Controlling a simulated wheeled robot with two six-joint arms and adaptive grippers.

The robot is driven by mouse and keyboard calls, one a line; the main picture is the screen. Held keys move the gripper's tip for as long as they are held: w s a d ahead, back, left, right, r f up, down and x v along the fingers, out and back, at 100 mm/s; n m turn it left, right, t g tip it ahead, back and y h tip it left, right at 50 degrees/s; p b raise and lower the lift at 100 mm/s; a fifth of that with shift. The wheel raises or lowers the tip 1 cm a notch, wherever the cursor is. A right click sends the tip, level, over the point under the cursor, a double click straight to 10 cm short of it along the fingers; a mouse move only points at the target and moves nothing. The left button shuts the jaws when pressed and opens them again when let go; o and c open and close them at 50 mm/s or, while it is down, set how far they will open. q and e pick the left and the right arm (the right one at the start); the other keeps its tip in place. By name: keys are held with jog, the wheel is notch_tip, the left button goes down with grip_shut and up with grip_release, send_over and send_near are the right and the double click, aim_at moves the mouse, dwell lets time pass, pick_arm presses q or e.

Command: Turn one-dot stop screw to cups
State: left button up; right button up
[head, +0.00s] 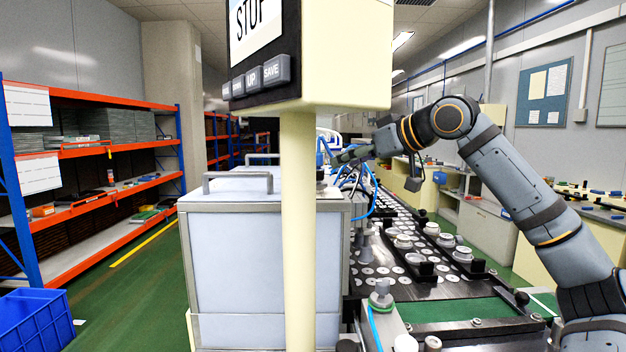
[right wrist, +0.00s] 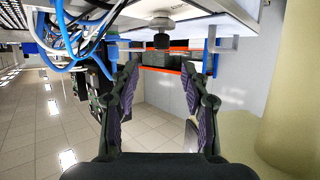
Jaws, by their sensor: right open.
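My right gripper (head: 345,156) reaches in from the right in the head view, small and partly lost among cables beside the pale post. In the right wrist view it (right wrist: 170,75) is open, with two dark fingers apart and nothing between them. A grey knob-like part (right wrist: 162,22) with a dark end shows beyond the fingertips, apart from them. I cannot tell whether it is the one-dot stop screw; no dots are readable. Pale cups (head: 403,241) sit along the dark conveyor (head: 423,285). My left gripper is not in view.
A yellowish post with a STOP panel (head: 252,40) blocks the middle of the head view. A white cabinet (head: 245,260) stands behind it. Blue cables (right wrist: 75,35) crowd the upper left of the right wrist view. Orange-and-blue shelves (head: 100,150) stand at left.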

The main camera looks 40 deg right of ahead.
aim_at(321, 171)
jog(key=p+x, duration=0.2)
jog(key=x, duration=0.1)
jog(key=shift+w+a+r, duration=0.15)
jog(key=shift+w+a, duration=0.05)
jog(key=p+x, duration=0.4)
jog(key=x, duration=0.2)
jog(key=shift+w+d, duration=0.1)
jog(key=shift+d, duration=0.05)
jog(key=shift+w+f+p, duration=0.2)
jog(key=shift+p, duration=0.15)
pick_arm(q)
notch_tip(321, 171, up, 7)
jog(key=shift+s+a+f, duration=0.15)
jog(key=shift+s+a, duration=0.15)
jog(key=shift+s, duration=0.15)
pick_arm(e)
jog(key=shift+w+f, duration=0.15)
jog(key=shift+f, duration=0.1)
jog(key=shift+c, duration=0.4)
grip_shut()
